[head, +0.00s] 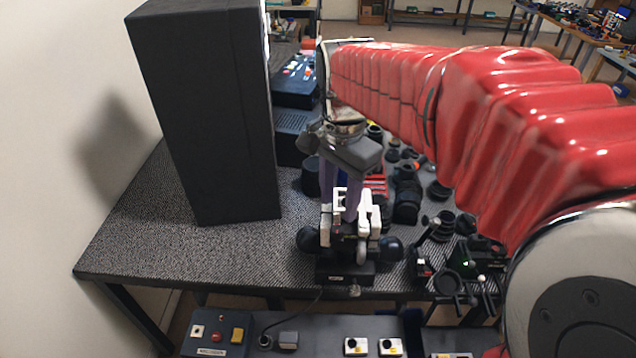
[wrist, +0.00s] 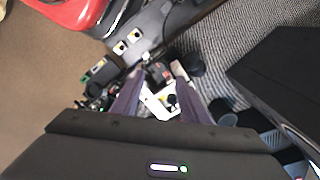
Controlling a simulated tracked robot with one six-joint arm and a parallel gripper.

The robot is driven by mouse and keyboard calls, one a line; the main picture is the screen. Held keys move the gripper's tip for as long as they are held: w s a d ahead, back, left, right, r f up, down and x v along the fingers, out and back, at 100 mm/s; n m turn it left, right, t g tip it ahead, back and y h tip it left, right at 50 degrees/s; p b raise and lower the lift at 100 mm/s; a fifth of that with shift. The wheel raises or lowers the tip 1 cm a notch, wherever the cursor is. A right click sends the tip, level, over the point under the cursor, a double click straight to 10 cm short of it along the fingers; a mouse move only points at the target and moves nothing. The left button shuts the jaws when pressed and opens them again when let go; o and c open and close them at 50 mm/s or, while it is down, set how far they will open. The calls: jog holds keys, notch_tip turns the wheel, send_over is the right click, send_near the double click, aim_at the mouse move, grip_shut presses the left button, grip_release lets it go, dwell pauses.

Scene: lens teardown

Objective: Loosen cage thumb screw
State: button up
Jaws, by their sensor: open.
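My gripper (head: 343,190) points straight down over the front of the table, its two purple fingers apart. A white cage-like fixture (head: 365,222) stands on a dark base (head: 344,272) below and between the fingertips. In the wrist view, my gripper (wrist: 158,88) shows its purple fingers on both sides of the white fixture (wrist: 160,100). A small silver knob (head: 354,290), perhaps a thumb screw, sits at the front of the base. I cannot tell for sure which part is the cage thumb screw, or whether a finger touches the fixture.
A tall black box (head: 205,115) stands on the left of the grey textured table (head: 135,245). Dark lens parts (head: 407,195) crowd the right side. A control panel with buttons (head: 215,335) runs along the front. Bare table lies left of the fixture.

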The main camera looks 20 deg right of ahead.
aim_at(337, 229)
notch_tip(337, 229, down, 7)
jog(key=shift+f, duration=0.15)
jog(key=shift+c, duration=0.4)
grip_shut()
dwell(0.3)
